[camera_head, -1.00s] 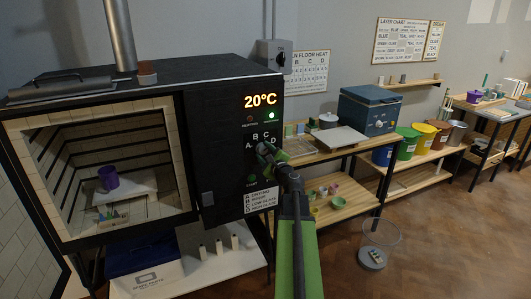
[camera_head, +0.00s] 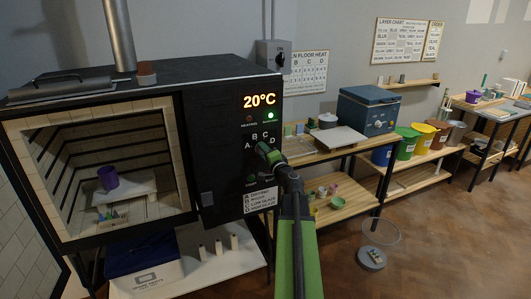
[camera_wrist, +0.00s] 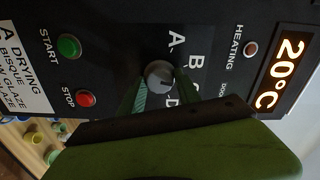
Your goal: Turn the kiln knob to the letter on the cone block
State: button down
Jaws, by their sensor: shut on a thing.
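The kiln (camera_head: 228,110) stands at the left with its chamber open. Its grey knob (camera_wrist: 158,72) is on the front panel, with the letters A, B, C and D around it. My gripper (camera_head: 268,152) is at the knob, its green fingers shut on the knob from two sides. In the wrist view the gripper (camera_wrist: 160,85) partly hides the D. I cannot tell surely which letter the knob points at.
The display (camera_head: 259,100) reads 20°C. A green START button (camera_wrist: 69,46) and a red STOP button (camera_wrist: 86,98) are near the knob. A purple pot (camera_head: 108,178) stands on the kiln shelf. A wooden table (camera_head: 330,145) stands close at the right.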

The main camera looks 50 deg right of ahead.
jog(key=n, duration=0.5)
jog(key=shift+r+n, duration=0.1)
jog(key=shift+n, duration=0.3)
jog(key=shift+w, duration=0.1)
dwell(0.3)
